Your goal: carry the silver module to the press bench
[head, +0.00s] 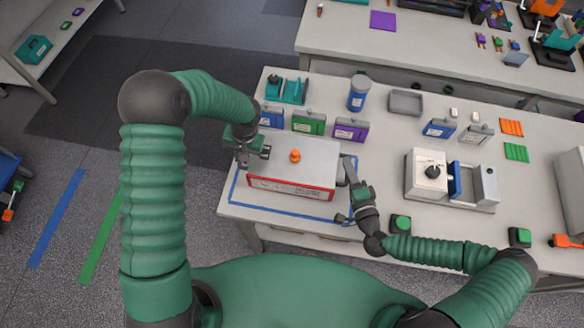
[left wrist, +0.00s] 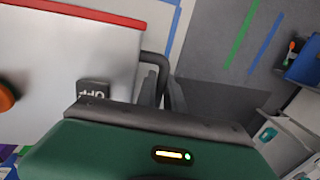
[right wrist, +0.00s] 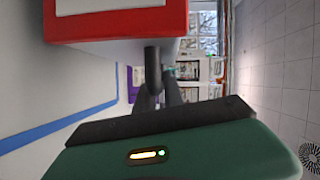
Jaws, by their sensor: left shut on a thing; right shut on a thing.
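The silver module (head: 310,160) is a box with a silver top, a red front edge and an orange knob. It is over the blue outline (head: 285,208) on the white bench; I cannot tell whether it rests or hangs just above. My left gripper (head: 262,152) is shut on the dark handle at its left end, which shows in the left wrist view (left wrist: 155,62). My right gripper (head: 350,182) is shut on the handle at its right end, which shows in the right wrist view (right wrist: 153,72). Neither picture names a press bench.
Behind the module stand blue (head: 271,117), green (head: 309,122) and purple (head: 351,129) cases and a blue jar (head: 358,93). A machine (head: 430,175) stands to the right. A second bench (head: 345,35) is behind. Floor at left is open, with blue (head: 56,218) and green (head: 100,240) stripes.

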